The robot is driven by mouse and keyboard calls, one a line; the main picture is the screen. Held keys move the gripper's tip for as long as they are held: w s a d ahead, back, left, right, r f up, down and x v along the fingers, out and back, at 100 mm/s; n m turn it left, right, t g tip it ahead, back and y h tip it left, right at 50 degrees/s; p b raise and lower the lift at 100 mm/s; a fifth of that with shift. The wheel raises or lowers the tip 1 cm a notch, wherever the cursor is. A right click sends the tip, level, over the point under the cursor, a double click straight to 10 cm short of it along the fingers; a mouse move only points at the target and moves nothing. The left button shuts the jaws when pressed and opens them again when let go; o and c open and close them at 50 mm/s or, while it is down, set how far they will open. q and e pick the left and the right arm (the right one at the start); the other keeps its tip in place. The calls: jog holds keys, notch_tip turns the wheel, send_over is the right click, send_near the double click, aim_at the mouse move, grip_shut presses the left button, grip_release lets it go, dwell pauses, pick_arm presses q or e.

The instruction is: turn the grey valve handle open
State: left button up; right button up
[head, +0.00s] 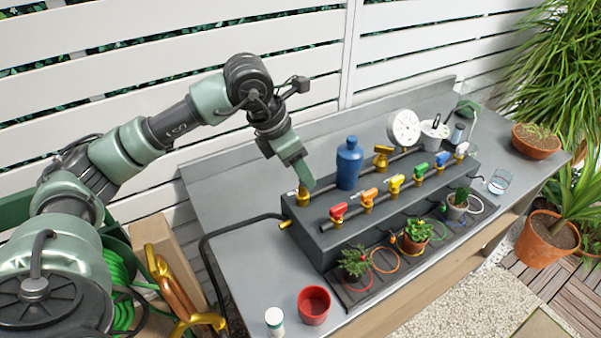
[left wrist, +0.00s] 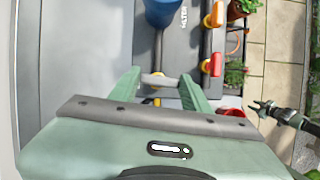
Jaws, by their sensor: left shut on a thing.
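The grey valve handle (left wrist: 158,80) is a short bar on the brass inlet valve (head: 302,197) at the near left end of the dark manifold box. My left gripper (head: 307,184) reaches down onto this valve from above. In the left wrist view the two green fingers (left wrist: 160,86) stand on either side of the handle, and the gripper is shut on it. In the head view the fingers hide most of the handle. My right gripper (left wrist: 262,110) shows small at the right of the left wrist view, well away from the valve; its jaws are too small to judge.
A blue filter (head: 349,164) stands close to the right of the valve. A row of coloured valves, such as the red one (head: 338,212), lines the manifold. A black hose (head: 225,232) runs left of it. A red pot (head: 314,305) stands at the front.

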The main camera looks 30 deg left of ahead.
pick_arm(q)
jog(key=shift+n, duration=0.6)
jog(key=shift+y+b, duration=0.3)
jog(key=o, duration=1.4)
jog(key=shift+c, duration=0.2)
jog(key=shift+r, duration=0.1)
jog(key=b+v, duration=0.1)
jog(key=v, duration=0.6)
jog(key=shift+s+r, duration=0.3)
jog(key=shift+a, duration=0.1)
